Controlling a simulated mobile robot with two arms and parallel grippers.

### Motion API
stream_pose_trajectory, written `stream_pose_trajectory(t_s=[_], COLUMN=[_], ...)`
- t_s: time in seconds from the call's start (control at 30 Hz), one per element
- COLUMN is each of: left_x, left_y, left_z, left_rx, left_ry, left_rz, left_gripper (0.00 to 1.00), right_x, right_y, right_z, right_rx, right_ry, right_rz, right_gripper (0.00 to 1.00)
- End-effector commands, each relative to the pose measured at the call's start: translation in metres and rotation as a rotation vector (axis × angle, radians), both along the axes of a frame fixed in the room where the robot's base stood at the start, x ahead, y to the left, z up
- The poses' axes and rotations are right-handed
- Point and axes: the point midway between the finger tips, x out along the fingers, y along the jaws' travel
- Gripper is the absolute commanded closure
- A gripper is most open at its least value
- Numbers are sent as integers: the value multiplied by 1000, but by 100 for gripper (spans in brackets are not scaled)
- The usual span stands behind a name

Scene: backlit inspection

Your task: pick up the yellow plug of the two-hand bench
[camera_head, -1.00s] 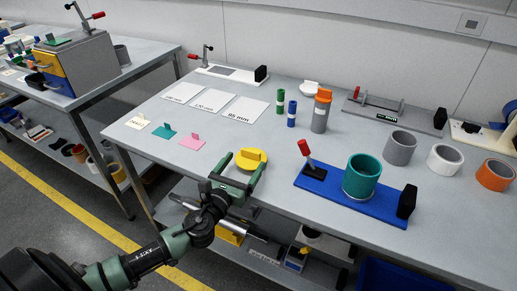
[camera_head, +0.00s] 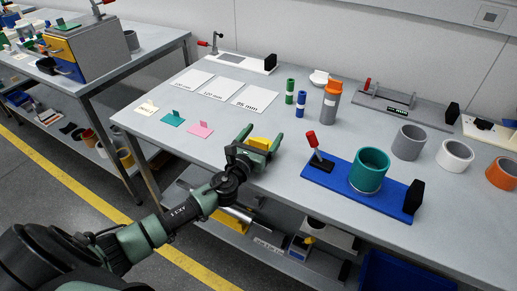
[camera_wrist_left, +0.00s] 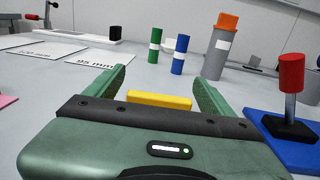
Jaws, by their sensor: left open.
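The yellow plug (camera_head: 259,144) sits near the front edge of the bench in the head view, partly hidden by my left gripper. In the left wrist view the plug's upper part (camera_wrist_left: 159,99) shows between the two fingers, with its lower part hidden behind the gripper body. My left gripper (camera_head: 262,136) is open, its green fingers on either side of the plug. I cannot tell whether they touch it. The fingers also show in the left wrist view (camera_wrist_left: 158,82). My right gripper is not in view.
A blue fixture (camera_head: 334,185) with a red-handled clamp (camera_head: 311,139) and a teal ring (camera_head: 369,171) stands right of the gripper. Pink (camera_head: 200,129) and teal (camera_head: 173,118) cards lie left. Green (camera_head: 289,91) and blue (camera_head: 301,98) cylinders and an orange-topped grey cylinder (camera_head: 329,106) stand behind.

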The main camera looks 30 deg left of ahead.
Motion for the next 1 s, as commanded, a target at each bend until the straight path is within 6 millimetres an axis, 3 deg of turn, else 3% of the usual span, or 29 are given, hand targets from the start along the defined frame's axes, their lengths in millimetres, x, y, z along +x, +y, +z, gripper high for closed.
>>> stream_pose_trajectory(t_s=[0.03,0.2,0.27,0.67,0.87,1.0], left_x=[0,0,0,0,0,0], left_y=[0,0,0,0,0,0], left_z=[0,0,0,10,42,80], left_rx=[0,0,0,0,2,3], left_ry=[0,0,0,-3,-4,-7], left_rz=[0,0,0,-1,-2,-2], left_gripper=[16,64,75,75,75,75], right_x=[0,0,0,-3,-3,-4], right_y=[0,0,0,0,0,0], right_z=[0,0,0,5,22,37], right_rx=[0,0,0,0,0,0], right_ry=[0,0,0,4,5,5], right_rz=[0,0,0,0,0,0], right_gripper=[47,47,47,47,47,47])
